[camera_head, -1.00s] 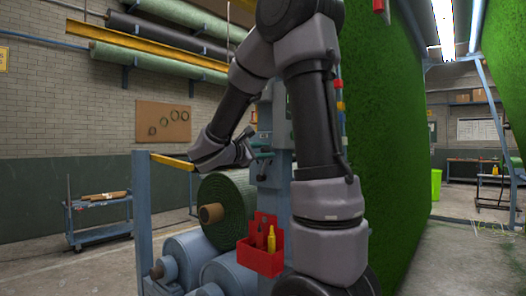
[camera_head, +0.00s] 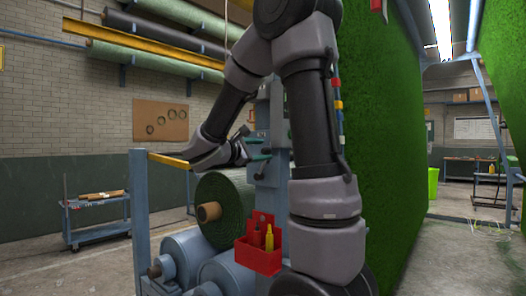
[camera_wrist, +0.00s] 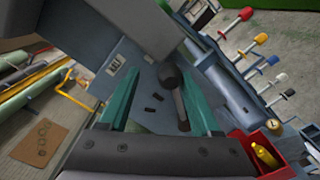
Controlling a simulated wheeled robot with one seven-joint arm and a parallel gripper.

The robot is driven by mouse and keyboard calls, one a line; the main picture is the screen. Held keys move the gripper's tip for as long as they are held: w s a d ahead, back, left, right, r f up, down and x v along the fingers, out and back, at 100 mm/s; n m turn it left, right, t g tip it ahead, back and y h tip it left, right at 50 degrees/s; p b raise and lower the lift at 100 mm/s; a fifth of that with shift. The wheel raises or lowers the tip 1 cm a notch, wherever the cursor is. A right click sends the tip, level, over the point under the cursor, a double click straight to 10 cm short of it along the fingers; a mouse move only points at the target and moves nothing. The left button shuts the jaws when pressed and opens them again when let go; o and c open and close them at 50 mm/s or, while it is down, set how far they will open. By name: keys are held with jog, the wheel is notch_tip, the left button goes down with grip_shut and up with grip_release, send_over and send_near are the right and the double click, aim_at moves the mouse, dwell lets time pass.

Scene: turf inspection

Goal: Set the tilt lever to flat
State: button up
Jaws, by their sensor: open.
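In the wrist view a dark lever with a round knob (camera_wrist: 169,75) stands out from a blue-grey panel. Its shaft slants down to the right in the picture. It looks like the tilt lever, but I can read no label on it. My gripper (camera_wrist: 158,88) is open, its two teal fingers on either side of the lever in the picture, the right finger closer to it. I cannot tell whether either touches it.
Several levers with coloured knobs (camera_wrist: 246,14) line the right of the wrist view. A red bin (camera_head: 258,258) with a yellow bottle hangs on the post. A green turf roll (camera_head: 226,197) lies below my gripper. A tall turf sheet (camera_head: 390,130) stands to the right.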

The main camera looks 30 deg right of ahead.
jog(key=v, duration=1)
